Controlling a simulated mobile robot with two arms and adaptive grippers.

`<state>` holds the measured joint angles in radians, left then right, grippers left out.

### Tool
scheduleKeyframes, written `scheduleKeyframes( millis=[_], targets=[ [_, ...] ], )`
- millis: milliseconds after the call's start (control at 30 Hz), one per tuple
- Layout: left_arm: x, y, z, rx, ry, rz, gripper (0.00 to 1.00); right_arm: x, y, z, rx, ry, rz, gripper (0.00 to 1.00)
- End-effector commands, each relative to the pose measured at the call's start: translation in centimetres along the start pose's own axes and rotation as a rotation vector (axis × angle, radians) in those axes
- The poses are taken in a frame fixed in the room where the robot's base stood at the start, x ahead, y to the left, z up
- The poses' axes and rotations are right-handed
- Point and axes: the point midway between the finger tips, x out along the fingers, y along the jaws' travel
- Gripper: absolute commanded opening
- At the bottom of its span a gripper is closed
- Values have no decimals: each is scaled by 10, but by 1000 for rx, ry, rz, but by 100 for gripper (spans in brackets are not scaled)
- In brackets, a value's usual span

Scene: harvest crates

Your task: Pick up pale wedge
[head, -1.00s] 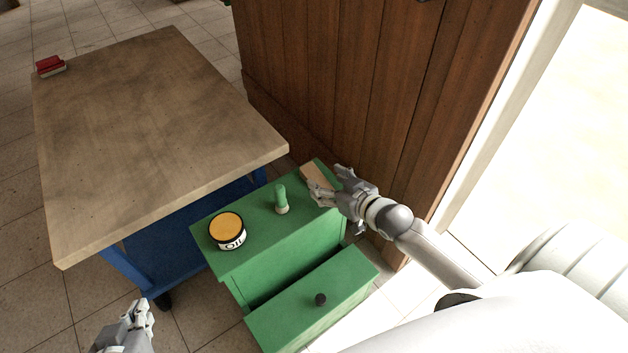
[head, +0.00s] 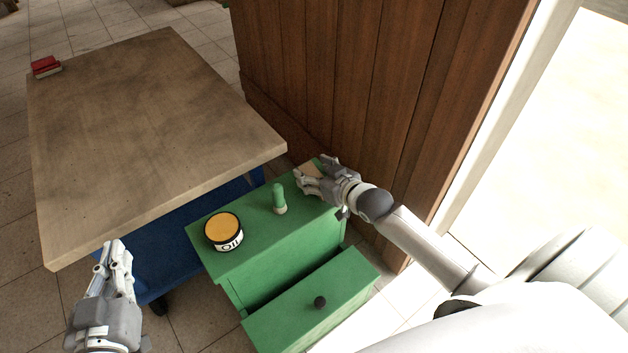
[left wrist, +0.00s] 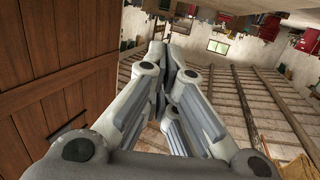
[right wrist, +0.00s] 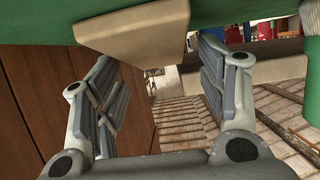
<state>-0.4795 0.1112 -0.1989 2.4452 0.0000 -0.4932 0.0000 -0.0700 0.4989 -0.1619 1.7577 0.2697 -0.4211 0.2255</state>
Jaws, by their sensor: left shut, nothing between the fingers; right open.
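The pale wedge (head: 309,167) lies on the green cabinet top (head: 240,262) at its far right corner, partly hidden by my right gripper (head: 313,174). In the right wrist view the pale wedge (right wrist: 135,32) shows large at the top, ahead of the open fingers of my right gripper (right wrist: 155,62) and roughly between them. I cannot tell whether the fingers touch it. My left gripper (head: 116,250) is shut and empty at the lower left, in front of the blue-framed table; it also shows shut in the left wrist view (left wrist: 166,62).
A green peg-like object (head: 279,197) and an oil tin (head: 224,232) stand on the cabinet, left of my right gripper. A drawer (head: 345,285) is pulled out. A wooden wall (head: 340,80) rises close behind. The wooden table (head: 150,120) is mostly clear.

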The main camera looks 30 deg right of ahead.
Motion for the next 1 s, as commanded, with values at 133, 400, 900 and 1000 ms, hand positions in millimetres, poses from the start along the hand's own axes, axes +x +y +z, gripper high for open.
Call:
scheduleKeyframes(
  millis=[133,400,900,1000],
  targets=[
    [2,3,-18,-2,104,7,0,11,-1,2,0,0,-1,65],
    [1,5,-34,-3,183,11,0,18,-1,0,-1,-1,-1,65],
    [1,5,-34,-3,183,10,0,17,-1,0,-1,-1,-1,25],
    [1,5,-34,-3,183,11,0,17,0,0,-1,0,-1,16]
  ],
)
